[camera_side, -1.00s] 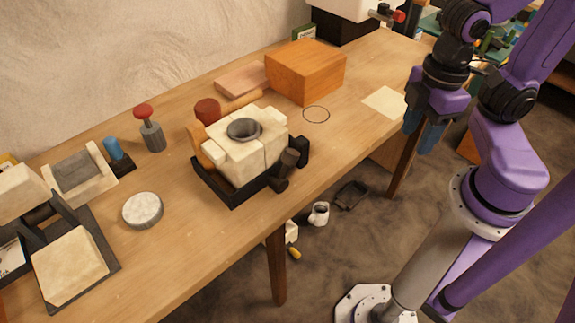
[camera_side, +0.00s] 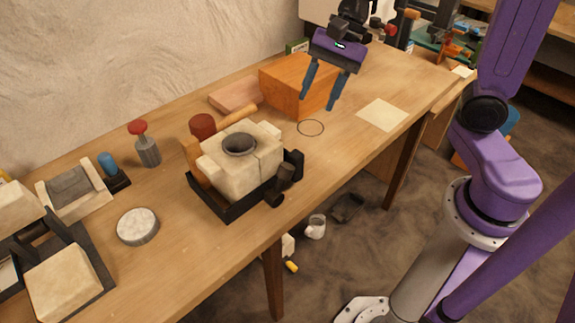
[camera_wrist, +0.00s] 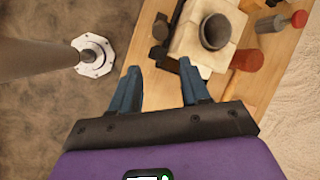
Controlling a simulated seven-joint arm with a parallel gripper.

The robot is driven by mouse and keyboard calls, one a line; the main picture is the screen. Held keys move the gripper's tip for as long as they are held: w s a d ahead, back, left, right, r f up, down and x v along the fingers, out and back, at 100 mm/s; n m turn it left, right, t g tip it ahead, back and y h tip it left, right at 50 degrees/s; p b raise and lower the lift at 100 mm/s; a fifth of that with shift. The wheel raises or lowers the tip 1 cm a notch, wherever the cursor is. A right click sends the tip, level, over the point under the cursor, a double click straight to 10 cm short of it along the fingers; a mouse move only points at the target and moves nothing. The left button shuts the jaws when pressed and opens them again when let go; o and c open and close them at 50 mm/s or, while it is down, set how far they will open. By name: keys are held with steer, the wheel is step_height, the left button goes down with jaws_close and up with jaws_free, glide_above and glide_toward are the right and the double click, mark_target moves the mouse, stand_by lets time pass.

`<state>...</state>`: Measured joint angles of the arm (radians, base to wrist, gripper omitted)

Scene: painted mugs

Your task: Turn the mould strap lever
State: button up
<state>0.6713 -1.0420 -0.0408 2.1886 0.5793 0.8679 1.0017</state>
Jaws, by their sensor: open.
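A cream two-part mould (camera_side: 228,172) with a dark round opening on top sits in a black tray (camera_side: 228,213) on the table. At its right front side is a dark cylindrical piece (camera_side: 284,177), which looks like the strap lever; the strap itself is hard to make out. In the wrist view the mould (camera_wrist: 188,38) is at the top, with dark parts (camera_wrist: 160,28) on its left side. My gripper (camera_side: 318,102) is open and empty, fingers pointing down, above the table to the right of and behind the mould. It also shows in the wrist view (camera_wrist: 159,67), apart from the mould.
An orange-brown block (camera_side: 290,82) stands behind the mould, near my gripper. A white disc (camera_side: 137,227) is at left. The table around the drawn circle (camera_side: 311,128) is clear.

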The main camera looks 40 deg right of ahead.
mark_target(291, 159)
steer(key=x, duration=1.7)
steer(key=shift+a+f, duration=0.1)
steer(key=shift+f, duration=0.05)
jaws_close()
